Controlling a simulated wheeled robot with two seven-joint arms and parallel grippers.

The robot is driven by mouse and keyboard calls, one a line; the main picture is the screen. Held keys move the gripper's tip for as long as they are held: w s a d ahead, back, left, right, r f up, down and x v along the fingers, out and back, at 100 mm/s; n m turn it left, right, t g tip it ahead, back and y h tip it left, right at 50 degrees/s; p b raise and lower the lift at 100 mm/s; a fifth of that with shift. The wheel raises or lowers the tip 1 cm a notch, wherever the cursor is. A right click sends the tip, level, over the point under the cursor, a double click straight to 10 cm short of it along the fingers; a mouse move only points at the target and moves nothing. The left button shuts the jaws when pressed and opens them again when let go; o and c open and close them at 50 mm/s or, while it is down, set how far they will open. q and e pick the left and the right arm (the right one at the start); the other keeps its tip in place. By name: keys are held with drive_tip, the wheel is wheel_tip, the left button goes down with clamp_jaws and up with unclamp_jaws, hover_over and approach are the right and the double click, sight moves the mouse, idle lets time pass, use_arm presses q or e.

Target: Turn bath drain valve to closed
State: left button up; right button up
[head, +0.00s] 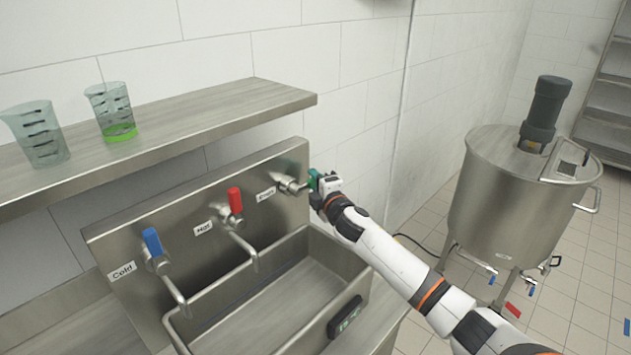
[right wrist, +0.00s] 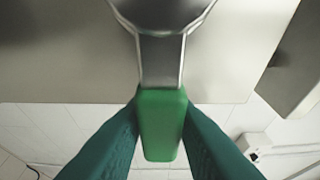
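The drain valve (head: 290,184) is the metal fitting at the right end of the steel panel, beside a small label (head: 266,194). In the right wrist view its green handle (right wrist: 161,118) sits on a metal stem (right wrist: 161,62). My right gripper (head: 316,182) is at this handle. Its two dark green fingers (right wrist: 161,135) press against the handle from both sides, so it is shut on it. In the head view the gripper hides much of the handle. My left gripper is not in view.
The panel also carries a red-handled hot tap (head: 236,201) and a blue-handled cold tap (head: 152,242) above the steel bath (head: 262,270). A shelf (head: 215,112) with two beakers hangs above. A steel tank (head: 515,205) stands to the right. A black display (head: 345,316) is on the bath's front.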

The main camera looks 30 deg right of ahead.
clamp_jaws()
